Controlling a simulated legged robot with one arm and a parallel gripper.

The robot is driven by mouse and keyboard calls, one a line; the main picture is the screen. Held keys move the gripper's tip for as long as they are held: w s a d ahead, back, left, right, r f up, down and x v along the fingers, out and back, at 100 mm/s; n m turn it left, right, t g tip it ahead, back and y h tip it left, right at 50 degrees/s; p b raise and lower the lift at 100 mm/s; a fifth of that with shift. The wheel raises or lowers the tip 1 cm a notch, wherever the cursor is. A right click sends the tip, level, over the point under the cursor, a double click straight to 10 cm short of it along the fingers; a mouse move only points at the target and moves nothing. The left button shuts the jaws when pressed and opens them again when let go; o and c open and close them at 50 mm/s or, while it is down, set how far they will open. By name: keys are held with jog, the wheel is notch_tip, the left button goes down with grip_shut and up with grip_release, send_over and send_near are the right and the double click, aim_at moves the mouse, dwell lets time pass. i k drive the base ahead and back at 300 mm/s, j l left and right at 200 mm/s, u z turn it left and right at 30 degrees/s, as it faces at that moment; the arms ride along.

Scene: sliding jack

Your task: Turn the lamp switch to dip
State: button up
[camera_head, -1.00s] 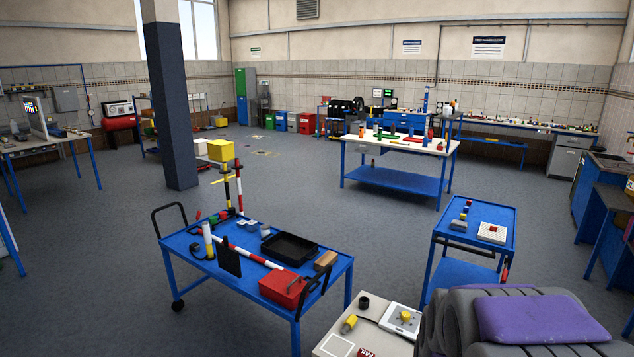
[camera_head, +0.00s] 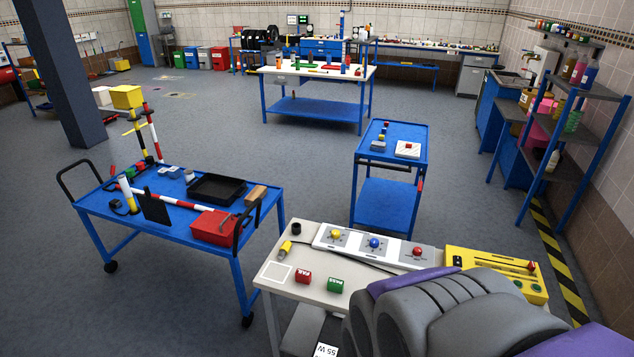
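A long light control panel (camera_head: 356,247) lies along the far side of the white-topped table at the lower right of the head view. It bears a yellow knob (camera_head: 336,234), a blue knob (camera_head: 375,243) and a red knob (camera_head: 417,251). Its labels are too small to read, so I cannot tell which knob is the lamp switch or how each is set. My grey and purple arm parts (camera_head: 440,310) cover the table's near right side. My gripper is not in view.
Blue carts stand left (camera_head: 100,200) and behind (camera_head: 415,150). A shelf rack (camera_head: 580,140) stands right. Open floor lies left of the left cart.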

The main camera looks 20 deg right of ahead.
aim_at(417, 251)
jog(key=z, duration=1.1)
